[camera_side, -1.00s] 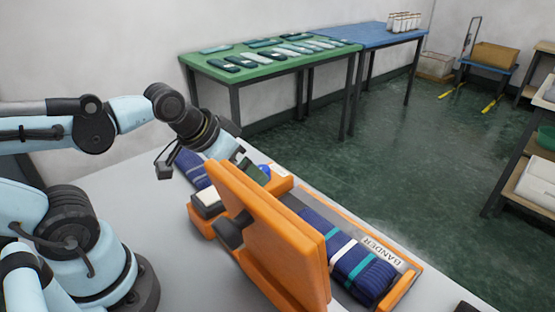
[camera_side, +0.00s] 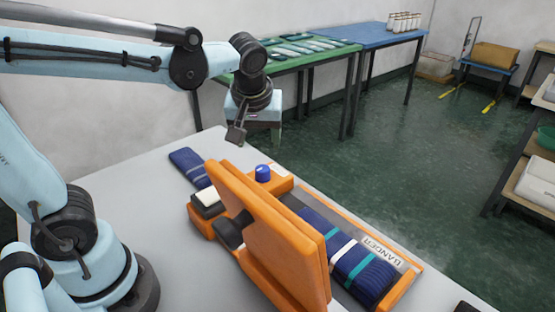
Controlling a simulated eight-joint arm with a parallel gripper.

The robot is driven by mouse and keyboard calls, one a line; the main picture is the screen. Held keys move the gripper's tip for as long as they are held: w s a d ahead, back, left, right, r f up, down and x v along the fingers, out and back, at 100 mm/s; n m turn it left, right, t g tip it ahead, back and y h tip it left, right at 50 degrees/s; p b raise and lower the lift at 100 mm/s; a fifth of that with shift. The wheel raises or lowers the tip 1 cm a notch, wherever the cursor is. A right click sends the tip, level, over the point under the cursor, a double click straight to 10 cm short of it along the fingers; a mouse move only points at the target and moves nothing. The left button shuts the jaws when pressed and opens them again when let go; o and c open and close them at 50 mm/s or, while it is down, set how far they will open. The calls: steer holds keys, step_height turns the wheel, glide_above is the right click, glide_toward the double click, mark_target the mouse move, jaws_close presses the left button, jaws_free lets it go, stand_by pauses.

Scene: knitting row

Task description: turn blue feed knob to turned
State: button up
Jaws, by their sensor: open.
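The blue feed knob (camera_side: 262,172) sits upright on the orange bander machine (camera_side: 281,186), near its back end. Its top shows a pale mark; I cannot tell its turn angle. My gripper (camera_side: 261,139) is above and slightly behind the knob, pointing down, open and empty. It is apart from the knob, with a clear gap between them.
A tall orange panel (camera_side: 265,235) rises in front of the knob. Banded dark blue knitwear (camera_side: 350,262) lies in the machine's channel beside the BANDER label. Another blue folded piece (camera_side: 190,166) lies at the left. The grey table (camera_side: 200,275) is clear at front left.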

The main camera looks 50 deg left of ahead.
mark_target(262, 169)
steer(key=x, duration=1.2)
steer(key=shift+c, duration=0.4)
steer(key=c, duration=0.9)
steer(key=shift+s, duration=0.1)
steer(key=shift+c, duration=0.2)
